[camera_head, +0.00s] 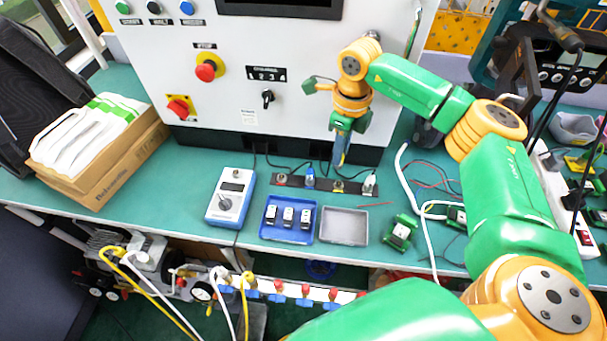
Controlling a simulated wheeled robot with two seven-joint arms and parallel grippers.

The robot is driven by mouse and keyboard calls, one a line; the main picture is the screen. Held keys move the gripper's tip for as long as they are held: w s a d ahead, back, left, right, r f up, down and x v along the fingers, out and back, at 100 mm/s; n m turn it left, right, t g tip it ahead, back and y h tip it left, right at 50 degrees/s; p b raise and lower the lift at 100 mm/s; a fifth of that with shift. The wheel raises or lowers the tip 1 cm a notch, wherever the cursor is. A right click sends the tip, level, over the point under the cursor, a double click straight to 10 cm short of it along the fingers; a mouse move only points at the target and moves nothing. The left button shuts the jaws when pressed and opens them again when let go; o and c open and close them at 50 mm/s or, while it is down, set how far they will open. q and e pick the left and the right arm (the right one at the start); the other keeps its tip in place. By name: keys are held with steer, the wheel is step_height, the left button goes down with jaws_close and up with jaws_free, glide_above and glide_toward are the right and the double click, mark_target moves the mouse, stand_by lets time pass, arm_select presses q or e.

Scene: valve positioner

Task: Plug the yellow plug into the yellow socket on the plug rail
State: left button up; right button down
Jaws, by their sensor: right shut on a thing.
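The dark plug rail (325,187) lies on the green bench in front of the white cabinet. A blue plug (310,178) stands upright in it, and a whitish plug (369,183) stands near its right end. The yellow socket (338,187) sits between these two. My right gripper (341,160) points down just above and behind the yellow socket. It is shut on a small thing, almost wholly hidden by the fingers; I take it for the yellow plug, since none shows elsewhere. Whether it touches the socket cannot be told. My left gripper is out of view.
A blue tray (266,235) with several small modules and an empty grey tray (344,241) stand in front of the rail. A blue-white meter (231,197) stands left. A white cable (405,190) and a green module (401,231) lie right. The cabinet (215,110) rises close behind.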

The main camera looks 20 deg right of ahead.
steer(key=f+b, duration=0.3)
steer(key=d+f+b, duration=0.1)
steer(key=f+b, duration=0.2)
steer(key=shift+w+d+f, duration=0.1)
steer(key=shift+d+f, duration=0.05)
steer(key=shift+f, duration=0.55)
stand_by(1.0)
steer(key=shift+f, duration=0.4)
stand_by(0.5)
steer(key=shift+f, duration=0.1)
stand_by(0.5)
steer(key=shift+c, duration=1.6)
jaws_free()
